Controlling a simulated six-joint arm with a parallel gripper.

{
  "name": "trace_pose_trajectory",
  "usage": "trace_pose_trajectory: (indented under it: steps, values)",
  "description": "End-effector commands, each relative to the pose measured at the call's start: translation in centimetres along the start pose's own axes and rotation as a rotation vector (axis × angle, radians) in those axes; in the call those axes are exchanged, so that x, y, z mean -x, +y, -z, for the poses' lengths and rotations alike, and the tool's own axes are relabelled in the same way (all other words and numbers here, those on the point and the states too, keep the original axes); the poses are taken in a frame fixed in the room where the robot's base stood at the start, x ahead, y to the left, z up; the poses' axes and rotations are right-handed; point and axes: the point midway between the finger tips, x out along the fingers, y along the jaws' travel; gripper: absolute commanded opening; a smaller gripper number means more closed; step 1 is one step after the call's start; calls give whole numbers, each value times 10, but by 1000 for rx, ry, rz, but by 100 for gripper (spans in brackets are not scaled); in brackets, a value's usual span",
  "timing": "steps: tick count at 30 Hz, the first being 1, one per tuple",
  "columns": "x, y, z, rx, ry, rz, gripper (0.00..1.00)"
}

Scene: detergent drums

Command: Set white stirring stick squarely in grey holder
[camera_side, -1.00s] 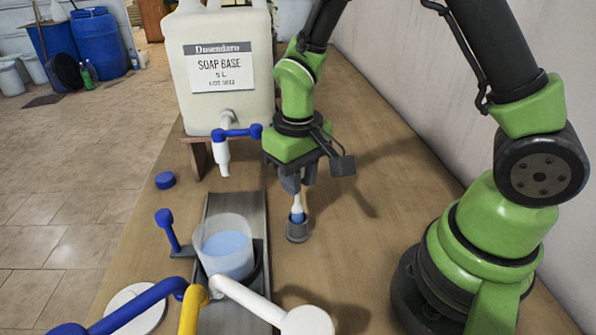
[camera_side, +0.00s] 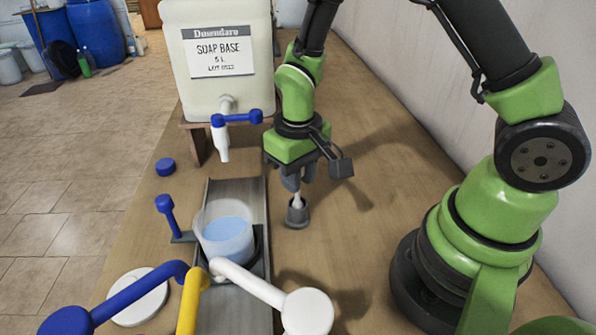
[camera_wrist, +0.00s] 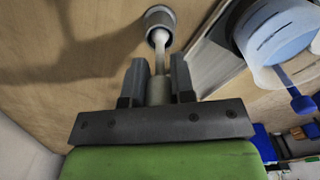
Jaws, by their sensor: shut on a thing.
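The white stirring stick (camera_side: 297,203) is held in my gripper (camera_side: 293,184), nearly upright, with its lower end inside the grey holder (camera_side: 297,219). In the wrist view the pale stick (camera_wrist: 160,45) runs from between the two fingers of my gripper (camera_wrist: 159,72) into the round opening of the holder (camera_wrist: 151,11). The fingers are shut on the stick's upper part, a little above the holder. The stick's lower end is hidden inside the holder, so I cannot tell whether it touches the bottom.
Left of the holder, a clear beaker of blue liquid (camera_side: 224,232) stands on a grey metal track (camera_side: 236,190). Behind are a soap base jug (camera_side: 222,88) and its blue-handled tap (camera_side: 236,119). White, yellow and blue rods fill the front. The bench right of the holder is clear.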

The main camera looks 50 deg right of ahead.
Motion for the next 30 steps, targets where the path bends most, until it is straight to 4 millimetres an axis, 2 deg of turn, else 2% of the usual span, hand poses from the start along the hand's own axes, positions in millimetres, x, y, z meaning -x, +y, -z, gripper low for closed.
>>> trace_pose_trajectory:
  steps: [7, 8, 11, 17, 18, 20, 30]
  values:
    - [0, 0, 0, 0, 0, 0, 0]
    - [0, 0, 0, 0, 0, 0, 30]
    - [0, 0, 0, 0, 0, 0, 53]
    - [0, 0, 0, 0, 0, 0, 53]
    - [0, 0, 0, 0, 0, 0, 62]
    - [0, 0, 0, 0, 0, 0, 74]
    - [3, 0, 0, 0, 2, 1, 74]
